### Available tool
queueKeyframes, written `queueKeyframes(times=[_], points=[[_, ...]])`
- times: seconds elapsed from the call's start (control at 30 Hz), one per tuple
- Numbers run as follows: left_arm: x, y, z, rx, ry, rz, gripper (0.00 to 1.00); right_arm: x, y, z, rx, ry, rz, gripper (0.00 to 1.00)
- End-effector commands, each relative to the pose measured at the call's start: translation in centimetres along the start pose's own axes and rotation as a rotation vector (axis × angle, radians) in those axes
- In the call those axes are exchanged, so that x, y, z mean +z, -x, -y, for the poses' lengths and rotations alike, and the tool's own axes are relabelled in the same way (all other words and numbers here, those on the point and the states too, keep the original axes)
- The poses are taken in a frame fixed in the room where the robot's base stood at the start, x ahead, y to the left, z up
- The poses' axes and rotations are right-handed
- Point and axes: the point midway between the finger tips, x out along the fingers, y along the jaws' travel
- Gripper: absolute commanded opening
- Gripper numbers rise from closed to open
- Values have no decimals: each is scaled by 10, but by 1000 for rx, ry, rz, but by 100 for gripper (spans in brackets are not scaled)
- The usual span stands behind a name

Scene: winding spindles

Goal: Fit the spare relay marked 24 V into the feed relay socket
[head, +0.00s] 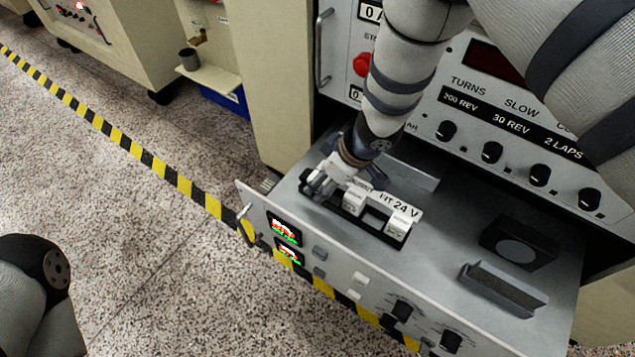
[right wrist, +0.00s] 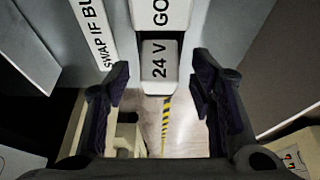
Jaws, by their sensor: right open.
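In the head view, my right gripper (head: 328,180) reaches down over the left end of a black relay strip (head: 340,212) in the open drawer. Two white relays stand in the strip, one nearer the gripper (head: 352,200) and one farther right (head: 398,226), with a dark gap (head: 375,215) between them. A sign reading "FIT 24 V" (head: 400,206) stands behind. In the right wrist view, the gripper (right wrist: 160,88) is open. A pale block marked "24 V" (right wrist: 160,65) lies between and just beyond its fingertips; contact cannot be told. My left gripper is out of view.
The drawer (head: 470,225) carries a dark square part (head: 518,243) and an upright grey bracket (head: 502,288) at right. Its front panel has displays (head: 285,229) and knobs. The knobbed cabinet face (head: 480,110) rises behind. Speckled floor (head: 120,220) is clear at left.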

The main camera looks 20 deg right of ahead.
Motion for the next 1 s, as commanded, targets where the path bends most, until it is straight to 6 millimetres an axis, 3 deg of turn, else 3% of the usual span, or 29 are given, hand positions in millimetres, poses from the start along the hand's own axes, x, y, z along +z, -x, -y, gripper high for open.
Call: queueKeyframes(times=[0.27,0.5,0.77,0.87,1.0], points=[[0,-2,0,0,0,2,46,-1,-7,0,1,0,-1,50],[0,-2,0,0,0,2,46,-1,-7,-1,1,0,-1,0],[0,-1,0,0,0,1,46,-1,-5,-1,2,0,-2,0],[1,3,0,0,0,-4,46,-8,9,-2,4,-2,-5,0],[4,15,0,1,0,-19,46,-24,45,-2,5,-2,-9,0]])
